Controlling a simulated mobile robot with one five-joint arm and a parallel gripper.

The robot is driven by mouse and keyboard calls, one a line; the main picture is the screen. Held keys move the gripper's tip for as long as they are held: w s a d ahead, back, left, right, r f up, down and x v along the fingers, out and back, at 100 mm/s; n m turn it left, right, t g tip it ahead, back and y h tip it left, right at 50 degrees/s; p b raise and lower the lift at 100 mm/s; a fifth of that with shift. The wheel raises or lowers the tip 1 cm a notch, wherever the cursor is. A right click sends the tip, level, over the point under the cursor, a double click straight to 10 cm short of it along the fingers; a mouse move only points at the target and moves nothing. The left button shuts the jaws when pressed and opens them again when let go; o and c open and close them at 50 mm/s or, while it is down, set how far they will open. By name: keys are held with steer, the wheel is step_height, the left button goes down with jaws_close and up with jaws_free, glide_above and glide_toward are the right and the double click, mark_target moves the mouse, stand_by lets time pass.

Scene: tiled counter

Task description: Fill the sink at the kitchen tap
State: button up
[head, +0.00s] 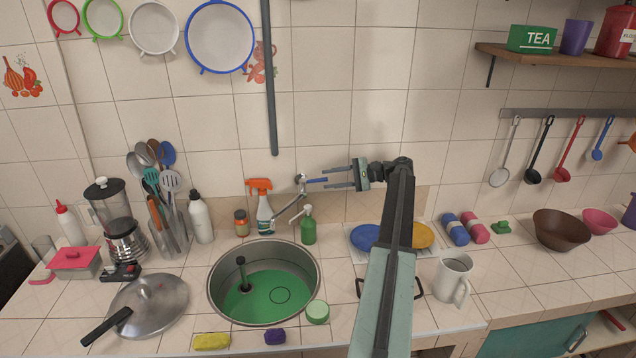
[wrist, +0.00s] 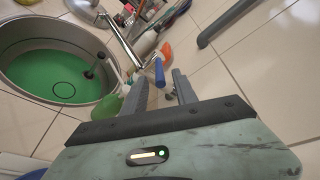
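The round steel sink (head: 214,287) is set into the counter, with a green surface inside; I cannot tell whether that is water or the bottom. A dark upright stem (head: 242,274) stands in it, left of a dark ring. The metal tap (head: 290,210) is on the wall behind, its spout angled down toward the sink. Its blue lever (head: 317,180) points right, toward my gripper (head: 327,177). In the wrist view the blue lever (wrist: 159,72) lies just ahead of and between the fingertips of my gripper (wrist: 160,84). The fingers are apart and hold nothing. No stream shows at the spout.
An orange-topped spray bottle (head: 264,210) and a green soap bottle (head: 308,227) stand behind the sink. A blue plate (head: 364,236) and white mug (head: 452,279) are to the right. A pan lid (head: 150,300) lies left. A dark vertical bar (head: 270,90) hangs above the tap.

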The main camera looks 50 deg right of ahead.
mark_target(321, 180)
steer(key=x, duration=0.3)
steer(key=shift+w+a+f, duration=0.1)
steer(key=shift+w+a, duration=0.15)
steer(key=shift+w, duration=0.05)
jaws_close()
steer(key=shift+s, duration=0.1)
stand_by(1.0)
